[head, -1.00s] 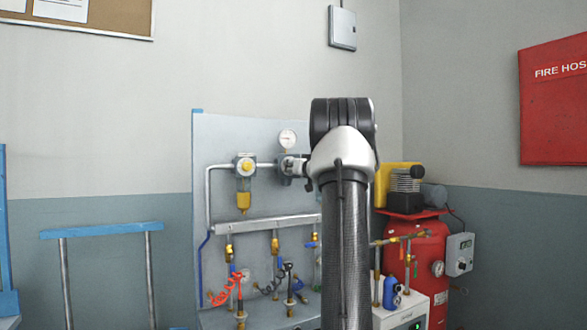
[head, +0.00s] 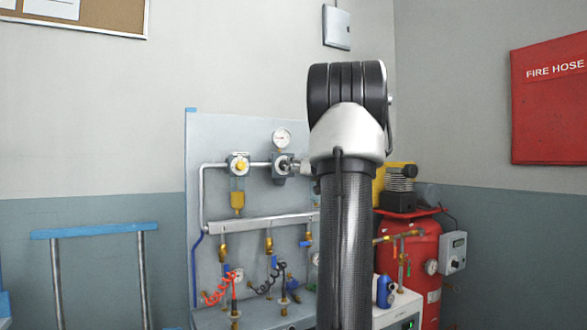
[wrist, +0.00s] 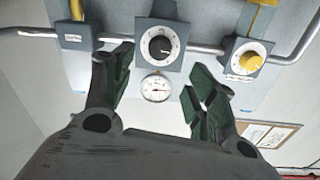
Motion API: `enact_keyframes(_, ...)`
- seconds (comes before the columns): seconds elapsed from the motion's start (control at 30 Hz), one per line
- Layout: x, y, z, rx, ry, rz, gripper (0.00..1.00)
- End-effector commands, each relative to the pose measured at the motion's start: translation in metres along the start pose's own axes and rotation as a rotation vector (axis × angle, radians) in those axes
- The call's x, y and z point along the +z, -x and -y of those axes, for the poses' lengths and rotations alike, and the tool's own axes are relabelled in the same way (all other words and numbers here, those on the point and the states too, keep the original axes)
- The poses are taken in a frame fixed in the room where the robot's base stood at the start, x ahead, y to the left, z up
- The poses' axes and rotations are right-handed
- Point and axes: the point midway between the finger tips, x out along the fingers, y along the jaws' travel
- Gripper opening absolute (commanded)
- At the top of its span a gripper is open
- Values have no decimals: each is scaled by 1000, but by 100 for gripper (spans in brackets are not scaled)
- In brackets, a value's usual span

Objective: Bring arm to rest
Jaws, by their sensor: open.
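My arm (head: 345,240) stands upright in the middle of the head view, its rounded joint at the top, in front of part of the panel. My gripper (wrist: 160,82) is hidden in the head view. In the wrist view its two fingers are spread and empty. Between and beyond them are a black knob (wrist: 159,45) and a round pressure gauge (wrist: 155,87) on the panel. No contact with either is visible. The wrist picture looks upside down, with the gauge below the knob.
The panel (head: 215,135) carries pipes, a yellow-knobbed regulator (head: 238,164) and a manifold with coiled hoses. A red tank (head: 412,265) with a compressor stands right. A blue-topped rail (head: 95,230) is left, and a fire hose cabinet (head: 550,110) is on the right wall.

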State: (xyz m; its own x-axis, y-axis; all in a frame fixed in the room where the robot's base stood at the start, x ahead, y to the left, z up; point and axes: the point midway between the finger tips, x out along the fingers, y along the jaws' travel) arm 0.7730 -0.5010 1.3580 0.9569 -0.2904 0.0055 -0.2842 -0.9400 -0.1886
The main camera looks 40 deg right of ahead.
Motion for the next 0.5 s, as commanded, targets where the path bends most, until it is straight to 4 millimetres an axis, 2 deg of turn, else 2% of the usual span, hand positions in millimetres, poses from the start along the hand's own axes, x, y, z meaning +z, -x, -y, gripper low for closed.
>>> enact_keyframes(0.17, 0, 13, 0, 1, 0, 0, 57)
enact_keyframes(0.5, 0, 13, 0, 0, 0, 1, 57)
